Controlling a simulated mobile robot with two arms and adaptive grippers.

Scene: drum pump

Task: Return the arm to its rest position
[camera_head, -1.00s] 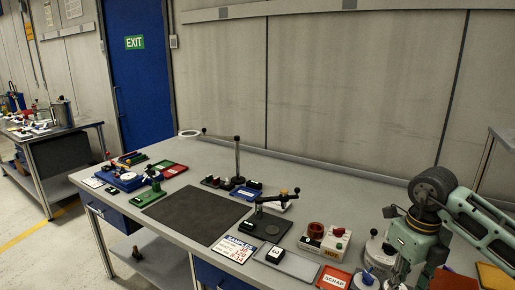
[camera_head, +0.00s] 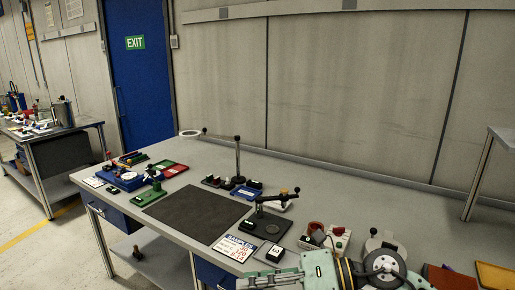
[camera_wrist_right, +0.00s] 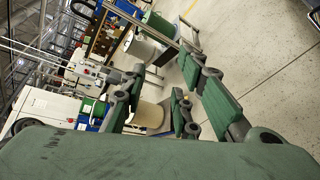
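My right arm (camera_head: 320,270) lies low across the bottom right of the head view, with a round joint at its right end. It covers part of the bench front. My right gripper (camera_wrist_right: 163,80) shows in the right wrist view, with green, grey-jointed fingers spread apart. I see nothing held between them; floor and distant room furniture show behind. My left arm and gripper are not in view.
The grey workbench (camera_head: 330,185) carries a dark mat (camera_head: 197,213), a black stand (camera_head: 268,222), a green fixture (camera_head: 151,190) and a white SAMPLES card (camera_head: 234,248). The bench's back right surface is clear.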

